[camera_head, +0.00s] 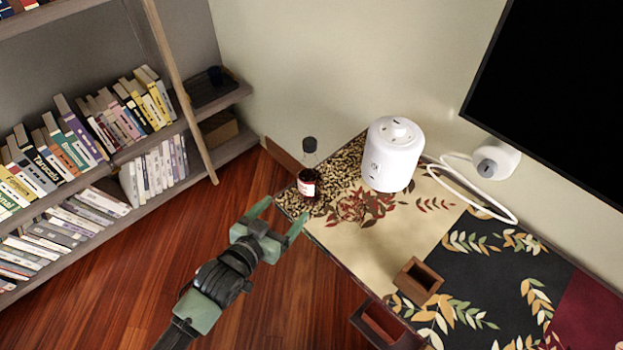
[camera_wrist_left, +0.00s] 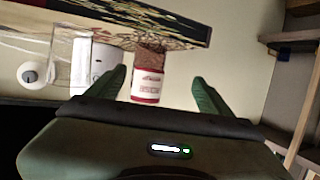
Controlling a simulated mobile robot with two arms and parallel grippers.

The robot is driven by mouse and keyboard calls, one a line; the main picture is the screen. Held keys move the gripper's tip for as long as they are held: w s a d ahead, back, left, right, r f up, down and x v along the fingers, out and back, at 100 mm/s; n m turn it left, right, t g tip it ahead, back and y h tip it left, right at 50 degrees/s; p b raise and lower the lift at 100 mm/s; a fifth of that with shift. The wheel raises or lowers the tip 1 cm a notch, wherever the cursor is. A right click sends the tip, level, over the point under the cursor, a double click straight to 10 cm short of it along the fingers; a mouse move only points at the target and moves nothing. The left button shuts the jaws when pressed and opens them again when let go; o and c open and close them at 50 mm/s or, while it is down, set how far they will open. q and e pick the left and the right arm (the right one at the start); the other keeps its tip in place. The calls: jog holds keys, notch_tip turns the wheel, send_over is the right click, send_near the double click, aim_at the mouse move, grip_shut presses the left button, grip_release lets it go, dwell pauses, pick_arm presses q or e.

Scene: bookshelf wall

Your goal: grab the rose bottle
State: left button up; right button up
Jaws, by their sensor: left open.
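The rose bottle (camera_head: 308,184) stands upright near the left corner of the patterned table. It has a dark red body, a pale label and a black top. In the left wrist view the bottle (camera_wrist_left: 147,86) shows a red and white label and appears between the two fingers, a little nearer the left one. My left gripper (camera_head: 282,213) is open and empty, just short of the table edge, with its fingers pointing toward the bottle. A gap shows between fingers and bottle in the head view. My right gripper is in neither view.
A white rounded appliance (camera_head: 393,155) stands right of the bottle, with a white cable (camera_head: 470,190) behind. A wooden box (camera_head: 418,281) sits near the table's front edge. A bookshelf (camera_head: 170,130) is at left; bare wooden floor (camera_head: 255,185) lies between.

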aim_at(310, 173)
pick_arm(q)
jog(key=w+d+r+h, duration=0.1)
jog(key=w+r+m+t+h, duration=0.1)
jog(key=shift+w+d+r+t+h, duration=0.1)
jog(key=shift+d+r+t+h, duration=0.2)
jog(key=shift+d+r+h, duration=0.1)
jog(key=shift+w+d+r+m+h, duration=0.15)
jog(key=shift+d+r+m+h, duration=0.15)
jog(key=shift+r+h, duration=0.2)
jog(key=x, duration=0.7)
jog(key=shift+w+d+p, duration=0.1)
jog(key=shift+w+p, duration=0.2)
jog(key=shift+w, duration=0.1)
jog(key=c, duration=1.6)
grip_shut()
jog(key=shift+r, duration=0.15)
